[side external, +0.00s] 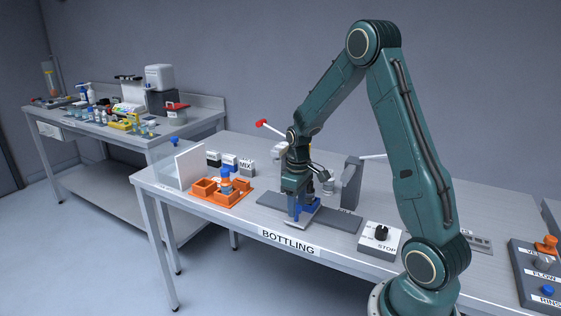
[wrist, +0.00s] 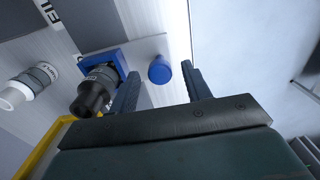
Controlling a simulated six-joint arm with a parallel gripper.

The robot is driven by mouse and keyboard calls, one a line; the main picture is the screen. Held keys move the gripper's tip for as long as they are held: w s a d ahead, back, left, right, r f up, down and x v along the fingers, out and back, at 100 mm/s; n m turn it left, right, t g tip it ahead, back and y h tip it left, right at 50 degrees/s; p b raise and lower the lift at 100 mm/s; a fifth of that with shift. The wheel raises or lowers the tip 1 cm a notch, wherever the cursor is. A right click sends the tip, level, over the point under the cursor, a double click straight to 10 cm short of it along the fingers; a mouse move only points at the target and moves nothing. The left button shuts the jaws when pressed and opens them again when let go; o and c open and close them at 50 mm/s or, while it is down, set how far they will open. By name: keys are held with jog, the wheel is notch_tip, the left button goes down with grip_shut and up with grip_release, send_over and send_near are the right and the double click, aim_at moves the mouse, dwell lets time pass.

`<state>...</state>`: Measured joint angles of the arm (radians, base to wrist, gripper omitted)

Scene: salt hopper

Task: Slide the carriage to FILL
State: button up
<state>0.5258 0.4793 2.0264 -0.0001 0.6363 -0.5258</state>
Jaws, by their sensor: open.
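The carriage is a light plate (side external: 303,217) on a dark grey track, low under my gripper in the side view. In the wrist view it bears a blue square holder (wrist: 121,62) with a dark bottle-like piece (wrist: 97,90) and a round blue knob (wrist: 160,69). My gripper (side external: 298,208) points down over the carriage. In the wrist view its jaws (wrist: 161,72) are open, with the knob between the fingertips in the picture; I see no contact. Part of a label, likely FILL, shows at the top left of the wrist view (wrist: 47,10).
An orange tray (side external: 207,201) with a blue-topped piece stands left of the track (side external: 340,218). A grey post (side external: 352,182) stands behind it. A knob box marked STOP (side external: 381,240) is to the right. A white panel (side external: 190,166) and small labelled blocks (side external: 246,169) are at the back left.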

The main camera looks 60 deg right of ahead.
grip_shut()
jog(key=shift+s, duration=0.15)
jog(key=shift+s, duration=5.6)
grip_release()
jog(key=shift+r, duration=0.1)
